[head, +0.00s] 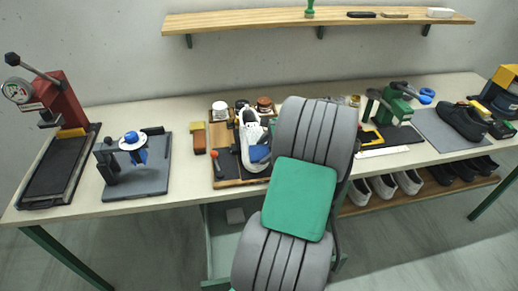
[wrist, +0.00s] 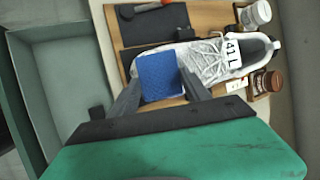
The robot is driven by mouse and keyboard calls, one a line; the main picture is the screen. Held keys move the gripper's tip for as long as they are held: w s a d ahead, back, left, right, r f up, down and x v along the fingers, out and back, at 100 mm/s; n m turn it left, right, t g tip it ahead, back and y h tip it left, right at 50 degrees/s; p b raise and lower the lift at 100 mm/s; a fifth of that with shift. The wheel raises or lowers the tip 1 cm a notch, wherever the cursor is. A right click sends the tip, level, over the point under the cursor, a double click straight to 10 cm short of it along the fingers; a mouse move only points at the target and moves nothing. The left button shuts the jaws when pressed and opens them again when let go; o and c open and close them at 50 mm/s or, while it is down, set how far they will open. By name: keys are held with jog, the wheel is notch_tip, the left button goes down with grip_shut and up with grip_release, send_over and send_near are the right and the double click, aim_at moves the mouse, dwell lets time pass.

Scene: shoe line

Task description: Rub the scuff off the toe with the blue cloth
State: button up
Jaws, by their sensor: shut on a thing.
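The white lace-up shoe (wrist: 212,58) lies on a wooden board (wrist: 207,14) with its toe towards the left in the wrist view and a "41 L" tag near its heel. In the head view the shoe (head: 249,128) is partly hidden by my arm. My gripper (wrist: 160,80) is shut on the blue cloth (wrist: 158,75), which shows as a blue pad between the fingers over the toe end. The cloth also shows in the head view (head: 257,154). I cannot tell whether it touches the toe. The cloth and fingers hide any scuff.
A white jar (wrist: 256,14) and a brown jar (wrist: 265,82) stand beside the heel. A grey stand (head: 136,178) is left of the board, and a green press (head: 392,103) is to the right.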

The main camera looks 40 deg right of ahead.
aim_at(250, 154)
jog(key=shift+s+d+p, duration=0.45)
jog(key=shift+s+d, duration=0.15)
jog(key=shift+d, duration=0.3)
jog(key=shift+a+p, duration=0.1)
jog(key=shift+p, duration=0.35)
jog(key=shift+w+a+r+p, duration=0.1)
jog(key=shift+w+a+p, duration=0.55)
jog(key=shift+a, duration=0.45)
jog(key=shift+w+a+f+p, duration=0.1)
jog(key=shift+w+a+p, duration=0.05)
jog(key=shift+w+a, duration=0.55)
jog(key=shift+w+a+f+p, duration=0.15)
jog(key=shift+w+a, duration=0.3)
jog(key=shift+a, duration=0.35)
jog(key=r+p, duration=0.2)
jog(key=s+r+p, duration=0.1)
jog(key=shift+a+r, duration=0.25)
jog(key=shift+a, duration=0.05)
jog(key=shift+s+a+r+b, duration=0.15)
jog(key=shift+s+r, duration=0.1)
jog(key=shift+r, duration=0.3)
jog(key=shift+s+a+r+b, duration=0.15)
jog(key=shift+s+r, duration=0.1)
jog(key=shift+r, duration=0.25)
